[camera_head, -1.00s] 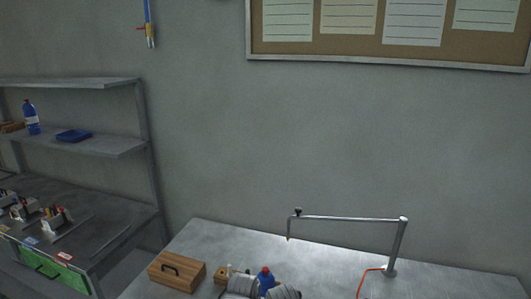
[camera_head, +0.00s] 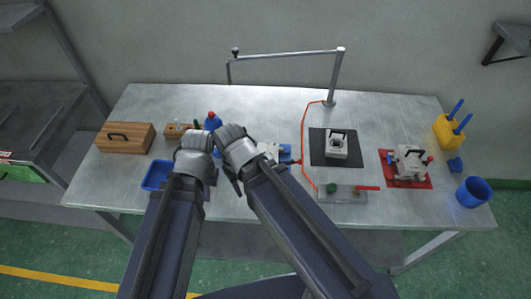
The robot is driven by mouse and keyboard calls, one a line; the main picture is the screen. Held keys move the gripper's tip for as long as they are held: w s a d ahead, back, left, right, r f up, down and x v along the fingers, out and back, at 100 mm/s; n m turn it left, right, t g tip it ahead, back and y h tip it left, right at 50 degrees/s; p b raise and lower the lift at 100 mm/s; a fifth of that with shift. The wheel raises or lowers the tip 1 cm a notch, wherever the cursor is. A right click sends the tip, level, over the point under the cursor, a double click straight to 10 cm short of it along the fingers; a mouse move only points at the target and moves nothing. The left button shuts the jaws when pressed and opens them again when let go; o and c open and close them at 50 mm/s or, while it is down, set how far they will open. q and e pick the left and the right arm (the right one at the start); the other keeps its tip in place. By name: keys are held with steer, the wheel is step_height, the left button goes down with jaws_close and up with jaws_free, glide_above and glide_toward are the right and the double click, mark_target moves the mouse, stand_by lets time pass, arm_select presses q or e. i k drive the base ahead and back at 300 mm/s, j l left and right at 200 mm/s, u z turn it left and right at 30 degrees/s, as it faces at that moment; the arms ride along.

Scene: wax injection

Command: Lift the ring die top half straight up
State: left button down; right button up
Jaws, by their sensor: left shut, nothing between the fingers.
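A pale block-like die (camera_head: 336,147) with a dark handle on top sits on a black mat (camera_head: 318,160), right of the bench's middle. Another pale die with red and blue parts (camera_head: 408,165) stands on a red mat (camera_head: 389,180) further right. I cannot tell which one is the ring die or where its halves part. My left gripper (camera_head: 198,132) is shut and empty over the left half of the bench. My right gripper (camera_head: 231,133) is close beside it; its fingers are too unclear to read. Both are well left of the two dies.
A wooden box (camera_head: 125,137), a blue tray (camera_head: 157,175) and a blue bottle (camera_head: 212,121) are on the left. A small pale item (camera_head: 270,149) is partly hidden beside my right arm.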

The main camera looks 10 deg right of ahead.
mark_target(331, 136)
steer(key=z, duration=0.35)
steer(key=k+l+z, duration=0.15)
steer(key=z, duration=0.6)
steer(key=i+l+u, duration=0.35)
steer(key=l, duration=0.3)
steer(key=i+l+u, duration=0.15)
steer(key=i+l, duration=0.1)
steer(key=l, duration=0.1)
